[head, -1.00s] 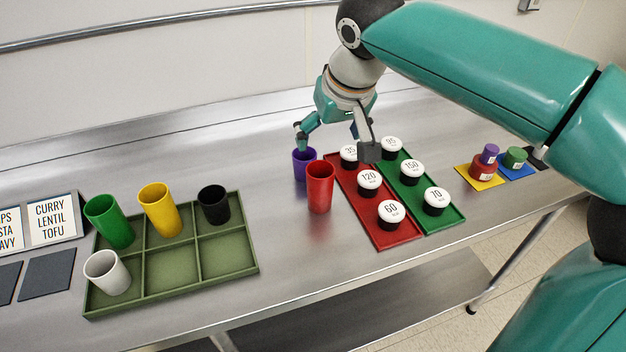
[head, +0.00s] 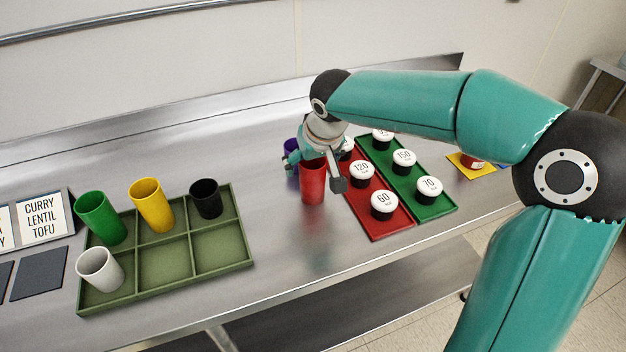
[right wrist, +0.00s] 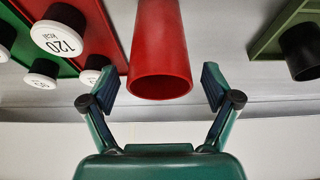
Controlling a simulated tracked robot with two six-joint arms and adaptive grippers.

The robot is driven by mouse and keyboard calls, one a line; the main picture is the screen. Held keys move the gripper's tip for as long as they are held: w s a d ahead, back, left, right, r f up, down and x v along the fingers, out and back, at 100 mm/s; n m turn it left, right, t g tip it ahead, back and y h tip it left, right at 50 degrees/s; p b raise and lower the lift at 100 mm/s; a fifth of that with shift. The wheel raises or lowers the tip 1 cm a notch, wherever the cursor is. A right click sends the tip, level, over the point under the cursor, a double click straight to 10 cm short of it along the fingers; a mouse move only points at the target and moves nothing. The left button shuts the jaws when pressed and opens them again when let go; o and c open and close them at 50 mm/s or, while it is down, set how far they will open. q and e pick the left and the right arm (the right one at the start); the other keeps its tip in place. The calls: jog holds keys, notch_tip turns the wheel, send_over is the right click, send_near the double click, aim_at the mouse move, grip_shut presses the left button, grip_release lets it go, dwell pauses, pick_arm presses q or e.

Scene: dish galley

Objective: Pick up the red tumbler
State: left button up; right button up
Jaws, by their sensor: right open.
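The red tumbler (head: 313,184) stands upright on the steel counter, just left of the red tray. My right gripper (head: 314,171) is open and low behind it, with one finger showing on each side of the tumbler. In the right wrist view the red tumbler (right wrist: 160,50) lies between the lines of the two spread fingers (right wrist: 161,88), with a gap on both sides. I see no contact. My left gripper is not in view.
A purple tumbler (head: 290,147) stands close behind, partly hidden by my gripper. The red tray (head: 378,225) and green tray (head: 421,207) with labelled black jars are close on the right. A divided olive tray (head: 165,264) holds several tumblers at left. Counter between is clear.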

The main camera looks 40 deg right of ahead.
jog(key=shift+x, duration=1.2)
jog(key=c, duration=1.3)
jog(key=shift+o, duration=0.2)
jog(key=shift+r, duration=0.2)
